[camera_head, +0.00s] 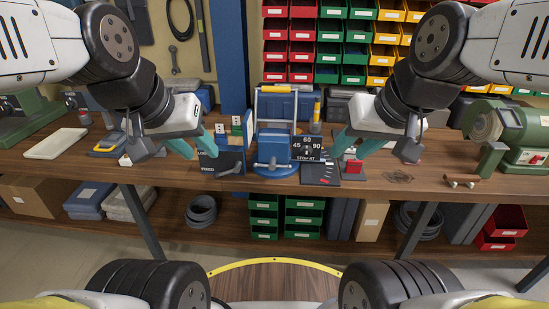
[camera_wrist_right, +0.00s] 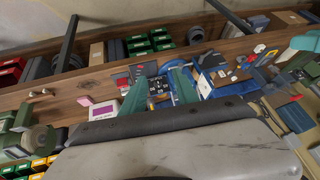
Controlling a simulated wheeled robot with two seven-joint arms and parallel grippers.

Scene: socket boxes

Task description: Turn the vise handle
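A blue vise (camera_head: 275,150) stands on the workbench near the middle, on a round blue base. A grey U-shaped bar with a yellow-orange grip (camera_head: 277,89) rises above it; I cannot tell whether this is its handle. A black angle dial (camera_head: 306,148) reading 45, 60, 90 is at its right. My left gripper (camera_head: 202,156) is open and empty, left of the vise beside a dark panel. My right gripper (camera_head: 347,156) is open and empty, right of the dial and apart from the vise. In the right wrist view its teal fingers (camera_wrist_right: 160,78) are spread, with blue vise parts partly hidden behind them.
A red block (camera_head: 353,167) lies below my right fingers. A green bench grinder (camera_head: 520,135) stands at the right. A pale tray (camera_head: 56,142) lies at the left. Coloured bins (camera_head: 343,55) and a blue post (camera_head: 229,55) are behind. Bench space right of the red block is fairly clear.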

